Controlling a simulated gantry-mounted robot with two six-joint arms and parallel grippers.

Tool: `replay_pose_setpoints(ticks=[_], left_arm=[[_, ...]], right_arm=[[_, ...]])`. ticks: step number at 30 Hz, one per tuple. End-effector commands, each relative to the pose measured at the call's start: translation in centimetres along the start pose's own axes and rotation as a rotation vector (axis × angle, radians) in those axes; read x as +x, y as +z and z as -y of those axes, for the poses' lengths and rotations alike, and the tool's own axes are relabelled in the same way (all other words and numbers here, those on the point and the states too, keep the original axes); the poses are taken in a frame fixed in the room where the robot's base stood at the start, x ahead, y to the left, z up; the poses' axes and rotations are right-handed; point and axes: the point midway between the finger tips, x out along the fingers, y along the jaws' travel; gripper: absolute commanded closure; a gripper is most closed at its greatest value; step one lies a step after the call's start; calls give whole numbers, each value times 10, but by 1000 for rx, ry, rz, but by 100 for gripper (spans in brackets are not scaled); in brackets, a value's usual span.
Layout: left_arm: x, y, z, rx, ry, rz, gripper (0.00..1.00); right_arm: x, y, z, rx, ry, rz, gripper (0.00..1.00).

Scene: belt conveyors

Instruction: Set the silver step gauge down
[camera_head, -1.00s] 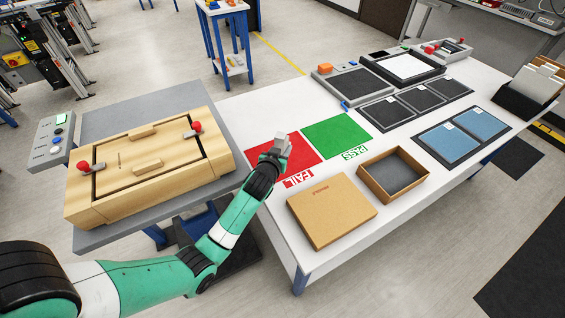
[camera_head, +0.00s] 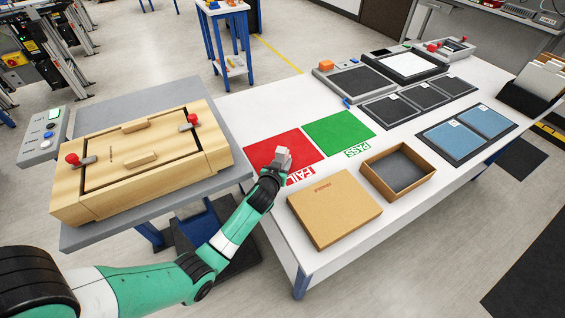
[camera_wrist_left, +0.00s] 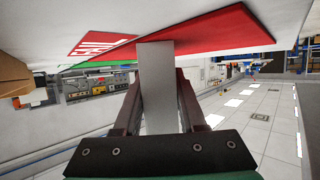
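The silver step gauge (camera_head: 284,156) is a small light grey block at the tip of my left arm, over the right part of the red FAIL mat (camera_head: 268,149). In the left wrist view the gauge (camera_wrist_left: 157,80) stands between the two dark fingers of my left gripper (camera_wrist_left: 160,100), which is shut on it. Its far end meets the red mat (camera_wrist_left: 215,38) in that picture; whether it touches the surface I cannot tell. In the head view my left gripper (camera_head: 276,171) is small and partly hidden by the gauge. My right gripper is not in view.
The green PASS mat (camera_head: 338,132) lies beside the red one. A closed cardboard box (camera_head: 333,210) and an open box (camera_head: 431,177) stand at the table's front. A wooden fixture (camera_head: 140,160) with red knobs is at left. Dark and blue trays fill the table's right.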

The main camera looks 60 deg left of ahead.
Motion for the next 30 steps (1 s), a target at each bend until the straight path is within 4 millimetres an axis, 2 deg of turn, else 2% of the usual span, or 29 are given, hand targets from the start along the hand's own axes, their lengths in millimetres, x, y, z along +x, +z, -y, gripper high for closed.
replay_pose_setpoints(ticks=[1, 4, 5, 16, 20, 27, 30], left_arm=[[0, 0, 0, 0, 0, 1, 51], [0, 0, 0, 0, 0, 1, 33], [0, 0, 0, 0, 0, 1, 30], [-4, -5, 0, 0, 0, 2, 30], [-28, -6, 0, 1, 1, 2, 30], [-88, -5, 0, 2, 2, 2, 30], [-106, -4, -1, 1, 2, 2, 30]], right_arm=[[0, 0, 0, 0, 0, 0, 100], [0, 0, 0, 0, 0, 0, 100], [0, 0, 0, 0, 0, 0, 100], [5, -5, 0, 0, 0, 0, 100], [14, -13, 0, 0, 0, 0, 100], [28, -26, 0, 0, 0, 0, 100], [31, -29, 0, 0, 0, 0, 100]])
